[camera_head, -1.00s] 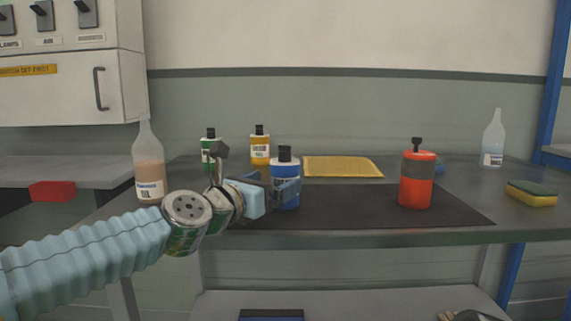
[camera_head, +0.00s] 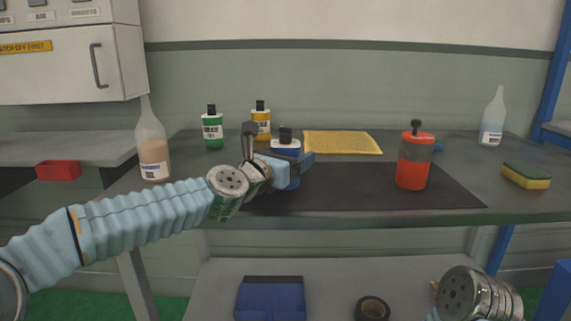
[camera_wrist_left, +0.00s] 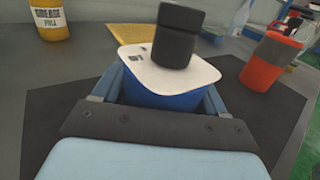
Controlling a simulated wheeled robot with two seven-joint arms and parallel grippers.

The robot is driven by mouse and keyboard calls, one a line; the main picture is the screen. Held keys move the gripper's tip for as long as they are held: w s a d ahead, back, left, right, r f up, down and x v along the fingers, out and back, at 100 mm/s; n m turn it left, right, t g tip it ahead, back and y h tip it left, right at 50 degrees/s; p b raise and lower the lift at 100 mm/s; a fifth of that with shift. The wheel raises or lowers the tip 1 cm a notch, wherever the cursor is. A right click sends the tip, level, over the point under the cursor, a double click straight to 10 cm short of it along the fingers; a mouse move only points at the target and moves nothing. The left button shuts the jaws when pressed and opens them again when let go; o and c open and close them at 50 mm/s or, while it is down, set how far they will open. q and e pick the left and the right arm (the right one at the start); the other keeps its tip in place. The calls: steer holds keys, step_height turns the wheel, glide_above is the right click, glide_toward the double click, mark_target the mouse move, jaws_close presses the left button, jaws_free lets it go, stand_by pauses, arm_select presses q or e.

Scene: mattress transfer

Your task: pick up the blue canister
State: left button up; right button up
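The blue canister (camera_head: 285,148) has a black cap and a white label and stands upright on the dark mat (camera_head: 370,203). My left gripper (camera_head: 296,167) reaches in from the left, partly in front of it. In the left wrist view, the canister's pale top and blue body (camera_wrist_left: 165,98) sit between the two fingers of my left gripper (camera_wrist_left: 162,92). The fingers are spread, one on each side; whether they touch it is hard to see. My right arm's rounded metal part (camera_head: 470,295) shows low at the right; its fingers are out of view.
A green bottle (camera_head: 213,131) and a yellow bottle (camera_head: 261,122) stand behind. A clear bottle (camera_head: 152,150) stands left, an orange-red canister (camera_head: 414,165) right. A yellow pad (camera_head: 342,143), a sponge (camera_head: 526,176) and another clear bottle (camera_head: 492,120) lie or stand farther off.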

mark_target(286, 129)
arm_select(q)
steer(key=c, duration=0.8)
steer(key=shift+r, duration=0.1)
steer(key=shift+r, duration=0.1)
step_height(286, 129, up, 6)
steer(key=shift+s+d+f+p, duration=0.1)
steer(key=shift+p, duration=1.15)
steer(key=shift+d+r+b, duration=0.1)
steer(key=shift+r+b, duration=0.2)
steer(key=shift+s+r, duration=0.1)
steer(key=shift+r, duration=0.9)
step_height(286, 129, up, 9)
steer(key=shift+w+a+r, duration=0.2)
steer(key=shift+f, duration=0.2)
